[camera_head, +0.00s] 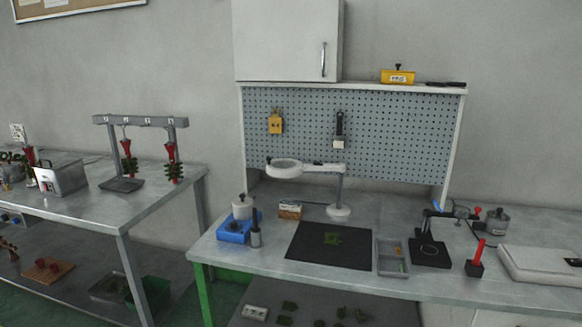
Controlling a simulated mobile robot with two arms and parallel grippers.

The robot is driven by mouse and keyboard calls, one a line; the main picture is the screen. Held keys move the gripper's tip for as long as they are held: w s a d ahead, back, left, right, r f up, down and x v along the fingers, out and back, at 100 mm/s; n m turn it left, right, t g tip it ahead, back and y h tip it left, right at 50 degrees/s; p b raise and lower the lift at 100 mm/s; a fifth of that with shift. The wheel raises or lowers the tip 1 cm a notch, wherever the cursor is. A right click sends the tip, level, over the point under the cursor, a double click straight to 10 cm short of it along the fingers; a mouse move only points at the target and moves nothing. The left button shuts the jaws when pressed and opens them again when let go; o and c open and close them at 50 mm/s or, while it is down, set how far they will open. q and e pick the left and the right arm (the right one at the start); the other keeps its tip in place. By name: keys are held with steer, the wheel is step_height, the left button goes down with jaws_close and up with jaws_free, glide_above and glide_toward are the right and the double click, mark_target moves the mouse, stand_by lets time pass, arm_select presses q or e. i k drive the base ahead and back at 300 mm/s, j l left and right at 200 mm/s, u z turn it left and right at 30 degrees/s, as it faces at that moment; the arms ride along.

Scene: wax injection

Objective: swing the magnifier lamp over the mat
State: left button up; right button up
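The magnifier lamp (340,190) stands at the back of the right-hand workbench, on a round white base. Its arm points left, and its ring-shaped head (284,168) hangs above the bench behind and to the left of the mat. The head does not appear over the mat's middle. Neither of my grippers is in view.
A blue device with a white pot (236,230), a dark bottle (256,237) and a small box (290,210) stand left of the mat. A grey tray (379,266) and a black stand (430,252) are right of it. A pegboard (400,130) rises behind.

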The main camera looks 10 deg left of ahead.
mark_target(297, 169)
steer(key=i+j, duration=0.45)
steer(key=j, duration=0.3)
steer(key=i+j, duration=0.45)
steer(key=j, duration=0.3)
